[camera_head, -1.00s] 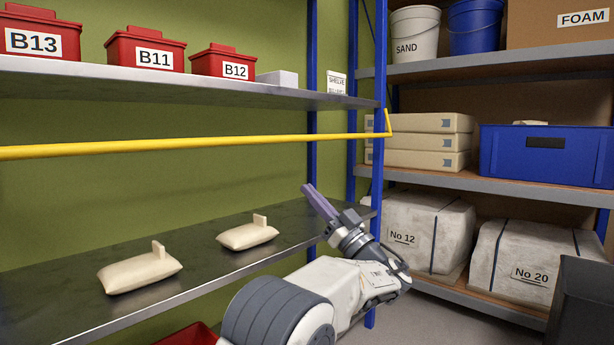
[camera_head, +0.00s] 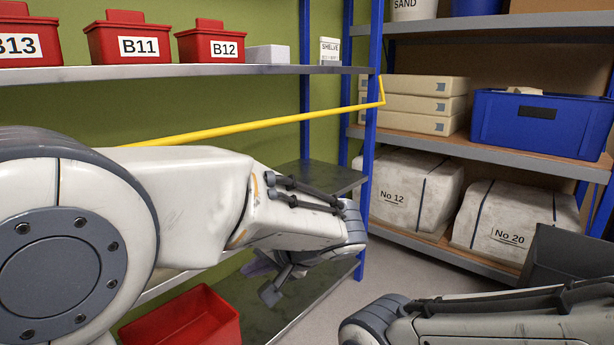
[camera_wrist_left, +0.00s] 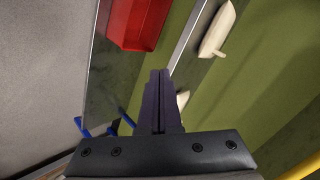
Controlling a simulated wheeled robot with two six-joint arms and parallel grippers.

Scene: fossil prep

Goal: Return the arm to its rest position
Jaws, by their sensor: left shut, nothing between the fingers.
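My left arm crosses the left half of the head view, in front of the shelving. My left gripper (camera_head: 262,266) hangs below its wrist at the middle shelf's edge, partly hidden by the arm. In the left wrist view its two dark purple fingers (camera_wrist_left: 159,90) are together with nothing between them. My right arm shows as a link at the lower right of the head view; its gripper is not in view.
A red bin (camera_head: 190,318) stands on a low shelf beneath my left arm. A yellow bar (camera_head: 260,123) runs above the arm. A blue upright (camera_head: 371,130) stands right of the wrist, with bare floor beyond.

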